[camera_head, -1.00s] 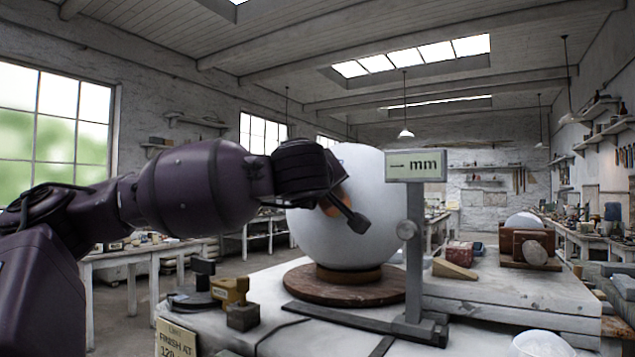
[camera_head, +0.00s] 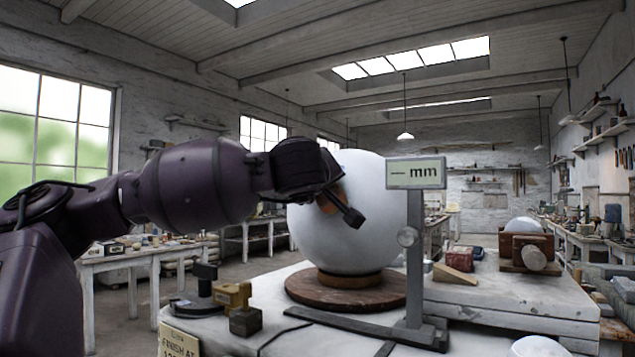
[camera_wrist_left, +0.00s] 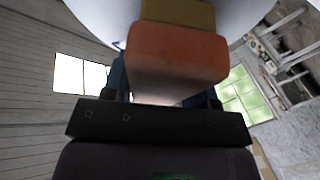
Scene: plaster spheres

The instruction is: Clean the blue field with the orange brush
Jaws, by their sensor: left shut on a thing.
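A large white plaster sphere (camera_head: 375,225) sits on a round brown turntable (camera_head: 310,289) on the bench. Only a small trace of blue shows on the sphere near the gripper; the blue field is otherwise hidden. My right gripper is not in view.
A grey stand with an "mm" display (camera_head: 416,173) rises close to the sphere's right side. A wooden wedge (camera_head: 455,273) lies at right.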

